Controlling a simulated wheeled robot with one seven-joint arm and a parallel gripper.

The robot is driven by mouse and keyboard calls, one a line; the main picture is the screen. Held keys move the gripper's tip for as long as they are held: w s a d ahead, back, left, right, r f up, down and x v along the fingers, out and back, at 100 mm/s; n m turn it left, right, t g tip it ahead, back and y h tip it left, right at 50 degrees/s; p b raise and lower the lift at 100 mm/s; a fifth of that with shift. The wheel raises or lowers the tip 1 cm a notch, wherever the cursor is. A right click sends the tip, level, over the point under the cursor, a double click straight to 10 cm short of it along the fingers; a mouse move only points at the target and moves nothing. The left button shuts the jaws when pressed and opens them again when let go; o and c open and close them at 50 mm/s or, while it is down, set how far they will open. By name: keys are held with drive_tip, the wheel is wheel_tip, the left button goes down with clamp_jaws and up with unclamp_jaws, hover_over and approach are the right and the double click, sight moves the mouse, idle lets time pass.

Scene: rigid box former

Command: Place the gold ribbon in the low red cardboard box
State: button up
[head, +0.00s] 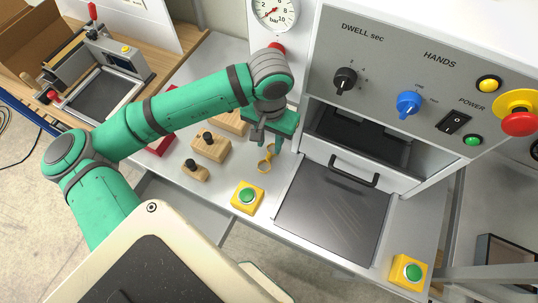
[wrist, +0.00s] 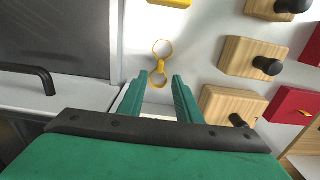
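The gold ribbon (head: 265,165), a small figure-eight bow, lies on the pale worktop just below my gripper (head: 277,146). In the wrist view the ribbon (wrist: 162,48) shows just beyond and between the fingertips of my gripper (wrist: 161,78). The fingers are apart, with nothing visibly clamped between them. A red thing, perhaps the low red cardboard box (head: 162,145), is left of the ribbon, mostly hidden by my arm. In the wrist view a red piece with gold marks (wrist: 290,104) lies at the right; I cannot tell whether it is the same thing.
Wooden blocks with black knobs (head: 210,148) stand left of the ribbon. A yellow button box (head: 247,197) stands in front of it. The machine's dark plate (head: 335,215) and drawer handle (head: 355,170) are to the right. A second button box (head: 408,271) is at the front right.

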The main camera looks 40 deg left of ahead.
sight(268, 155)
drive_tip(key=f, duration=0.4)
drive_tip(key=shift+s+d+f, duration=0.1)
drive_tip(key=shift+s+d, duration=0.05)
drive_tip(key=shift+s, duration=0.15)
drive_tip(key=shift+f, duration=0.5)
drive_tip(key=c, duration=0.3)
clamp_jaws()
